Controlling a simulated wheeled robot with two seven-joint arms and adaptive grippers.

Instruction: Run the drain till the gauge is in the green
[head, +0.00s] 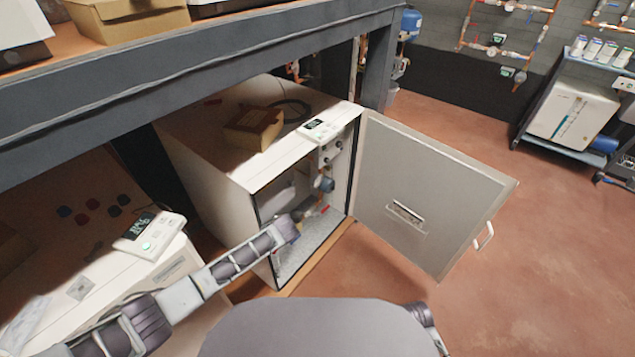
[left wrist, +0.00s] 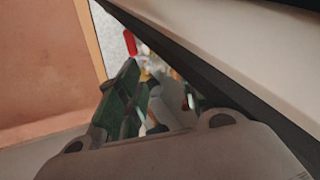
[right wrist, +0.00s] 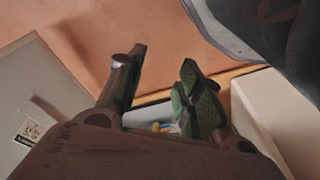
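The white heat pump cabinet (head: 215,160) stands open under the bench, showing pipes and small round fittings (head: 338,146). I cannot tell which is the gauge or read it. A small red handle (head: 325,209) sits low inside; a red part also shows in the left wrist view (left wrist: 130,42). My left arm reaches into the cabinet opening. My left gripper (left wrist: 148,80) has its fingers a little apart near the fittings, with no clear hold on anything. My right gripper (right wrist: 158,70) is open and empty; its fingers are not visible in the head view.
The cabinet door (head: 430,195) is swung wide open to the right. A cardboard box (head: 254,127) and a control panel (head: 320,128) lie on the cabinet top. The bench edge (head: 200,75) crosses above. A second white unit (head: 120,275) stands at left.

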